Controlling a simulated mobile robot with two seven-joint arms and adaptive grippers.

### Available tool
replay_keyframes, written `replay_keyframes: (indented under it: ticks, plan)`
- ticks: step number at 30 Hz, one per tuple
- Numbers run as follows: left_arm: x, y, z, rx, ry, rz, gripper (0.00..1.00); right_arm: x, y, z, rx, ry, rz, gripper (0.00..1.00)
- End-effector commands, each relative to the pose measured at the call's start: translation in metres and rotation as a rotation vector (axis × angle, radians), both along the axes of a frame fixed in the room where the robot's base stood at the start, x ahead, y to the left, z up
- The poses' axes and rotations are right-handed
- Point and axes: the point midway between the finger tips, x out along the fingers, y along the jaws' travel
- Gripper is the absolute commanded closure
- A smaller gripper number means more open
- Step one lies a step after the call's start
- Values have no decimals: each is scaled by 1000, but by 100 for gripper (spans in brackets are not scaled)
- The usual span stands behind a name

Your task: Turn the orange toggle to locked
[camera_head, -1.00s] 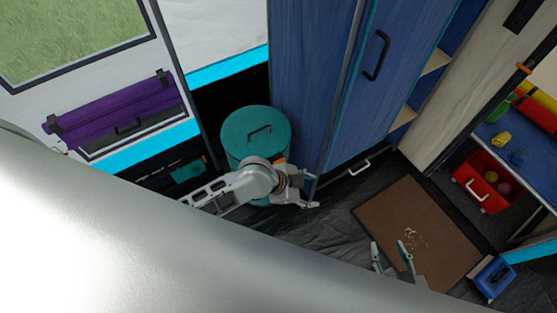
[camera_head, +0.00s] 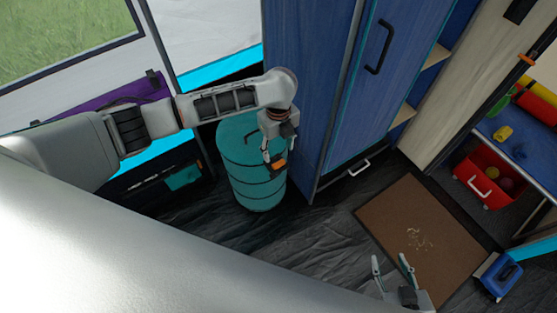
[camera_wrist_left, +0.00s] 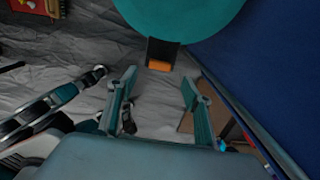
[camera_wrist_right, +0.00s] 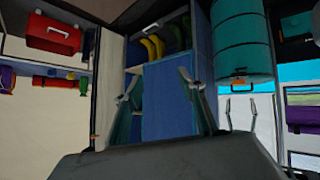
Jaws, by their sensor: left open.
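The orange toggle (camera_head: 278,163) sits on a dark mount at the side of the teal barrel (camera_head: 240,180). It also shows in the left wrist view (camera_wrist_left: 159,65) and, small, in the right wrist view (camera_wrist_right: 238,85). I cannot read its locked marking. My left gripper (camera_head: 277,151) is open and empty, close to the toggle. In the left wrist view the toggle lies just beyond and between the fingertips (camera_wrist_left: 160,78), with no contact visible. My right gripper (camera_head: 391,261) is open and empty, well away near the brown mat; it also shows in the right wrist view (camera_wrist_right: 160,76).
A tall blue cabinet (camera_head: 310,80) stands close to the barrel's right. A brown mat (camera_head: 420,215) lies on the dark floor. A red crate (camera_head: 483,175) and a blue box (camera_head: 498,273) are at the right. Dark floor (camera_head: 290,230) in front of the barrel is clear.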

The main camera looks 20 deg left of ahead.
Motion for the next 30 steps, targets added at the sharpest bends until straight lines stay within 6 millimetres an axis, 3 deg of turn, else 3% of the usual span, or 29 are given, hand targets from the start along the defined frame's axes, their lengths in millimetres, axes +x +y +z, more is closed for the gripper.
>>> replay_keyframes:
  ticks: [5, 12, 25, 30]
  plan:
    - [-4, 0, -36, -1, 11, 1, 50, -7, 0, -16, -2, 19, 4, 60]
    - [-3, 0, -67, -2, 8, 3, 50, 7, 4, -6, 5, -17, 17, 60]
    - [0, -1, -71, -2, -1, 3, 50, 10, 10, 2, 13, -30, 23, 60]
    - [-1, -1, -71, -2, -1, 3, 89, 9, 10, -1, 14, -24, 21, 60]
